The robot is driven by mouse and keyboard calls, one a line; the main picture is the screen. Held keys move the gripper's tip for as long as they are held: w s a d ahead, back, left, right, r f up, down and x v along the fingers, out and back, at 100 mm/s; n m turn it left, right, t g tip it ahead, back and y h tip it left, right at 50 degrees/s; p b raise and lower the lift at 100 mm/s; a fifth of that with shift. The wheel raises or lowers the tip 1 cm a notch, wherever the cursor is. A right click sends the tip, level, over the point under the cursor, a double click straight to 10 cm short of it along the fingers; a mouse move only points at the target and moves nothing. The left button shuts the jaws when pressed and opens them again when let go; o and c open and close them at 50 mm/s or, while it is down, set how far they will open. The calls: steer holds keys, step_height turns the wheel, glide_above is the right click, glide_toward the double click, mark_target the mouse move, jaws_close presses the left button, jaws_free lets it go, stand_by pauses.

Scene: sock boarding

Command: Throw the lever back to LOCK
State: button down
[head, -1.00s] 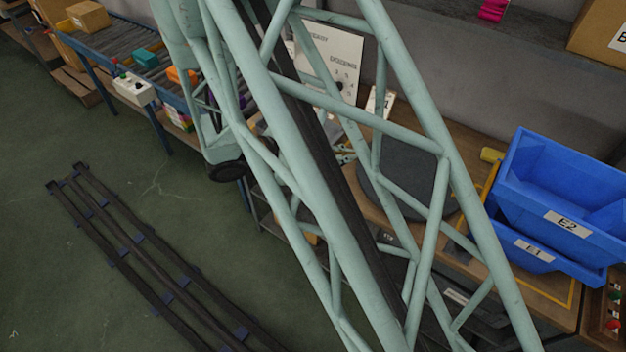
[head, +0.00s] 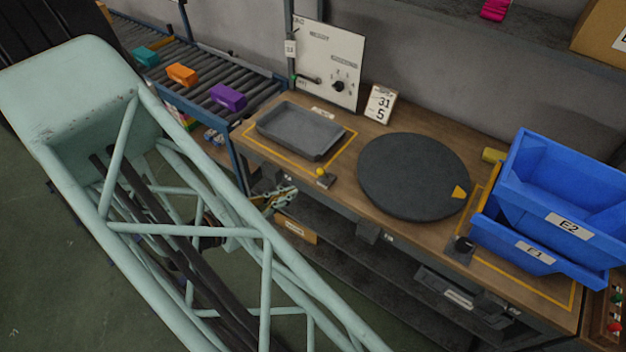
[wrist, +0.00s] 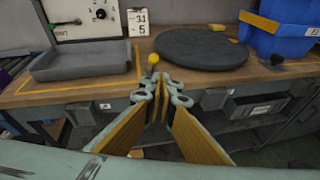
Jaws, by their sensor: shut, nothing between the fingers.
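A small lever with a yellow ball knob (head: 321,172) stands on a dark base at the bench's front edge, between the grey tray and the dark turntable. It also shows in the wrist view (wrist: 153,59), just beyond my fingertips. A second lever with a black knob (head: 464,243) is at the front edge by the blue bins; it shows in the wrist view (wrist: 277,60) too. I cannot read a LOCK mark at either. My gripper (head: 282,197) is in front of the bench, left of and below the yellow knob. In the wrist view my gripper (wrist: 164,88) is shut and empty, apart from the knob.
The grey tray (head: 299,131) lies inside a yellow outline. The round turntable (head: 412,178) has a yellow pointer. Blue bins (head: 565,205) stand at right. A white panel (head: 329,66) with a dial and a 31/5 card (head: 380,103) stand behind. A roller conveyor (head: 200,78) is at left.

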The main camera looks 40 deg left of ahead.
steer(key=shift+s+a+f+n+y, duration=0.15)
steer(key=shift+s+a+f+n, duration=0.2)
steer(key=shift+s+f, duration=0.25)
steer(key=shift+s+a+f+n+y, duration=0.15)
steer(key=shift+s+a+f+n, duration=0.15)
steer(key=shift+s+f, duration=0.3)
steer(key=shift+r, duration=0.1)
steer(key=w+d+f, duration=0.1)
steer(key=w+d, duration=0.1)
steer(key=w, duration=1)
steer(key=shift+w+f+p, duration=0.2)
steer(key=shift+w+p, duration=0.15)
steer(key=shift+w, duration=0.05)
steer(key=shift+a+r, duration=0.1)
steer(key=shift+a, duration=0.05)
